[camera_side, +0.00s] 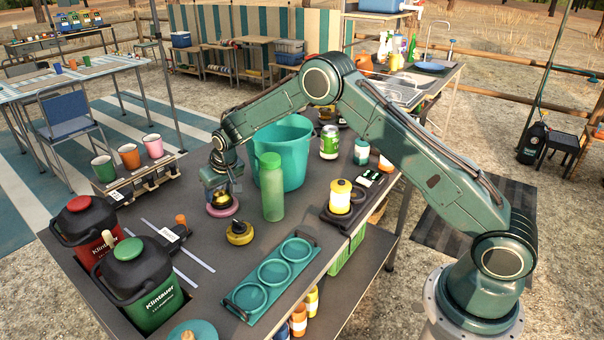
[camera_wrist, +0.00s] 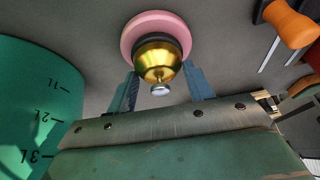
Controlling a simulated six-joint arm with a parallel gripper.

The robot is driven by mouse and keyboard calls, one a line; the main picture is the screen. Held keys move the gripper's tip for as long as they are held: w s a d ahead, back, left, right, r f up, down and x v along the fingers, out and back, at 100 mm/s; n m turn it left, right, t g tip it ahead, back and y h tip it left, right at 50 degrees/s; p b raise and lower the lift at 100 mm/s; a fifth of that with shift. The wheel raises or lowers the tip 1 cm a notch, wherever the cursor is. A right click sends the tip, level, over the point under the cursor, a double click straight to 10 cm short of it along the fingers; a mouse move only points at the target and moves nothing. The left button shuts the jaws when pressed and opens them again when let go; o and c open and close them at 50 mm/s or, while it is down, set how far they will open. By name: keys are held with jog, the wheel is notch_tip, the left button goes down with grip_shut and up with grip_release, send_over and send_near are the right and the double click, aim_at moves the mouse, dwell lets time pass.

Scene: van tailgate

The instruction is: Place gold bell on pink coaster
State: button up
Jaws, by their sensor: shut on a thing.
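The gold bell (camera_wrist: 158,58) has a dark base and a silver knob that points toward the wrist camera. My gripper (camera_wrist: 163,80) has one finger on each side of the bell and is shut on it near the knob end. The pink coaster (camera_wrist: 131,36) lies on the grey table, and the bell's base overlaps it in the wrist view. In the side view, the bell (camera_side: 221,199) is under my gripper (camera_side: 216,187), over the pink coaster (camera_side: 224,212). I cannot tell whether the base touches the coaster.
A teal bucket (camera_side: 281,165) and a green bottle (camera_side: 271,188) stand close to the right. A yellow knobbed object (camera_side: 239,232) sits just in front. A teal three-ring tray (camera_side: 270,277) lies farther forward. Two jugs, red (camera_side: 88,240) and green (camera_side: 145,290), stand at the left.

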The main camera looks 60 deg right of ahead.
jog(key=o, duration=1.1)
jog(key=shift+f, duration=0.15)
jog(key=shift+c, duration=0.2)
jog(key=v, duration=1.2)
